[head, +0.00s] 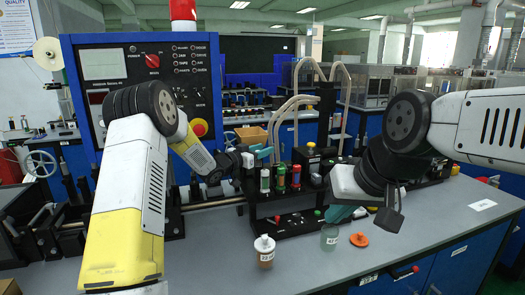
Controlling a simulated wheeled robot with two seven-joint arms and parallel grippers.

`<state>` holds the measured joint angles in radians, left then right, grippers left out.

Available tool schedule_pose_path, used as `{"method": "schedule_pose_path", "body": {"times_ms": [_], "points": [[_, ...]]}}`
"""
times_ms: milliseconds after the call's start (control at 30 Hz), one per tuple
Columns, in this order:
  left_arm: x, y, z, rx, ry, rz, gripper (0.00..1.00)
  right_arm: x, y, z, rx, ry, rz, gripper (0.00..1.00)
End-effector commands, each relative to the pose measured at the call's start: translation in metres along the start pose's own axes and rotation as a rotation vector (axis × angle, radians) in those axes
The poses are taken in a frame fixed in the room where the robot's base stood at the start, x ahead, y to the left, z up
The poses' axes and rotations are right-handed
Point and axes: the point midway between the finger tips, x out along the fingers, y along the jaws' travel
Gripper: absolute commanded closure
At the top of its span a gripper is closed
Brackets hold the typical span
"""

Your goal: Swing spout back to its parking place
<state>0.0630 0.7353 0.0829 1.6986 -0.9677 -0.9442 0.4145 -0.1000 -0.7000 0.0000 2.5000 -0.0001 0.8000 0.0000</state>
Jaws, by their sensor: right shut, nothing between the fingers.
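Two bent, pale beige spout-like tubes stand behind the rack: a lower one (284,118) and a taller one (335,78). I cannot tell which is the task's spout. My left gripper (263,153), teal at its tip, is at the rack's left end, close to the lower tube's foot. Whether it touches anything, or is open or shut, is too small to tell. My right gripper (340,213), also teal at the tip, is shut and empty. It is low over the table, in front of the rack and apart from the tubes.
A control panel (145,75) rises at left. The table's right side is mostly clear.

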Motion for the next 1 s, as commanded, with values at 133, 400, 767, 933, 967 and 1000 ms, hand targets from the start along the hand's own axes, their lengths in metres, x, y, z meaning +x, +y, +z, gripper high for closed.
{"method": "schedule_pose_path", "body": {"times_ms": [133, 400, 767, 933, 967, 1000], "points": [[-0.023, -0.001, -0.001, 0.0, -0.001, -0.004, 0.61, 0.0, 0.0, 0.0, 0.0, 0.0, 0.0, 1.0], [-0.065, -0.001, -0.001, 0.0, 0.0, -0.003, 0.61, 0.0, 0.0, 0.0, 0.0, 0.0, 0.0, 1.0], [-0.074, -0.001, 0.0, 0.001, 0.0, -0.001, 0.61, 0.0, 0.0, 0.0, 0.0, 0.0, 0.0, 1.0], [-0.074, 0.001, 0.0, 0.025, 0.002, -0.003, 0.89, 0.0, 0.0, 0.0, 0.0, 0.0, 0.0, 1.0], [-0.075, 0.003, 0.0, 0.044, 0.003, -0.004, 0.94, 0.0, 0.0, 0.0, 0.0, 0.0, 0.0, 1.0], [-0.075, 0.005, 0.0, 0.078, 0.004, -0.007, 1.0, 0.0, 0.0, 0.0, 0.0, 0.0, 0.0, 1.0]]}}
